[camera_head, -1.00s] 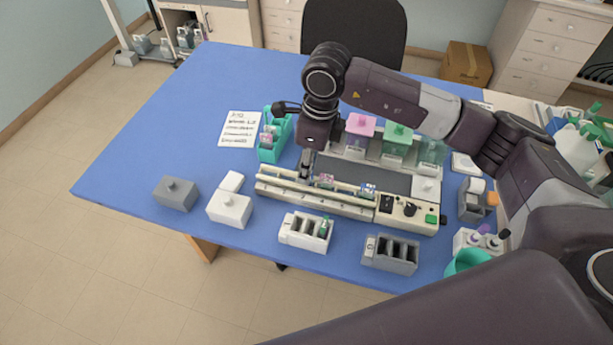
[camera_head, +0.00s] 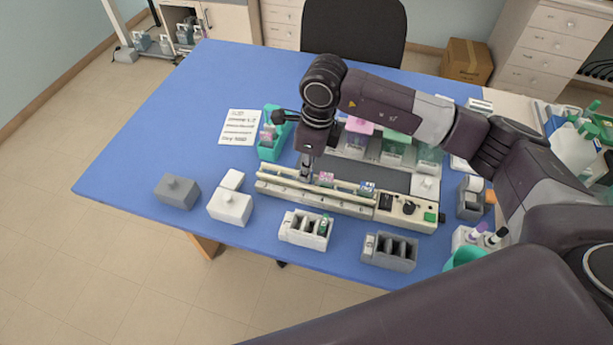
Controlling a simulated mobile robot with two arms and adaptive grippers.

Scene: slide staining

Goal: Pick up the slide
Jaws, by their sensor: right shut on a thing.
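My right gripper (camera_head: 306,176) points down over the left part of the cream staining rail (camera_head: 345,203) in the head view. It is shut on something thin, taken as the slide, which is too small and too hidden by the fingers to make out. A slide with a pink label (camera_head: 326,178) stands on the rail just right of the fingers. Another with a blue label (camera_head: 367,187) stands further right. My left gripper is not in view.
A teal rack (camera_head: 270,146) stands left of my gripper, beside a written sheet (camera_head: 240,127). Pink-lidded (camera_head: 359,126) and green-lidded jars (camera_head: 395,140) stand behind the rail. A white slotted box (camera_head: 290,231) and a grey one (camera_head: 374,251) stand in front.

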